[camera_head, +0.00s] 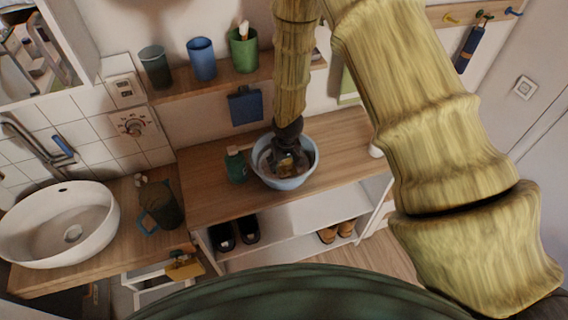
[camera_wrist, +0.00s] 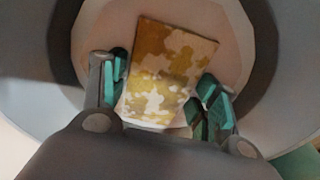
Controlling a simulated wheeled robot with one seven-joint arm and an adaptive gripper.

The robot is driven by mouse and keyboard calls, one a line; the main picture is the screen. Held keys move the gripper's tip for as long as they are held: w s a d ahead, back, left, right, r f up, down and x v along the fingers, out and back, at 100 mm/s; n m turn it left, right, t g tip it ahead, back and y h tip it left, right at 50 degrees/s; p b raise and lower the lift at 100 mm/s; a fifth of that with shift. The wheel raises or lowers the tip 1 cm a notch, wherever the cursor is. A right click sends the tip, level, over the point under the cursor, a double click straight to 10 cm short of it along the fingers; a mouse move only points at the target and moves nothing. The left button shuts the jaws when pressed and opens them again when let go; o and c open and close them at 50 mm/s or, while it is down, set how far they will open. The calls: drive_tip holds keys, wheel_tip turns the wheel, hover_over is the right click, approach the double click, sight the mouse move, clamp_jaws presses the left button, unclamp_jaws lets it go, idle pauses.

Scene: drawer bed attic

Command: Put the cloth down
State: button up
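The cloth (camera_wrist: 165,75) is a small flat piece with a mustard and pale blotched pattern. It is in the light blue bowl (camera_head: 285,183), whose wall also shows in the wrist view (camera_wrist: 25,60). The bowl stands on the wooden bench. My gripper (camera_wrist: 165,95) points down into the bowl, with its teal fingertips wide apart on either side of the cloth. It looks open; any contact at the cloth's edges is hard to make out. In the head view, my gripper (camera_head: 288,160) hides part of the cloth and the bowl's inside.
A green bottle (camera_head: 236,167) stands close left of the bowl. A dark jug (camera_head: 160,208) and a white basin (camera_head: 62,225) are further left. A shelf (camera_head: 215,82) with several cups hangs behind. Shoes (camera_head: 235,234) sit below the bench. Bare bench lies right of the bowl.

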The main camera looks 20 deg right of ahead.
sight(286, 167)
drive_tip(key=o, duration=0.5)
drive_tip(key=shift+c, duration=0.2)
drive_tip(key=shift+r, duration=0.2)
wheel_tip(286, 167, up, 12)
drive_tip(key=s+b, duration=0.1)
drive_tip(key=b, duration=0.3)
drive_tip(key=shift+s, duration=0.4)
drive_tip(key=shift+f, duration=0.1)
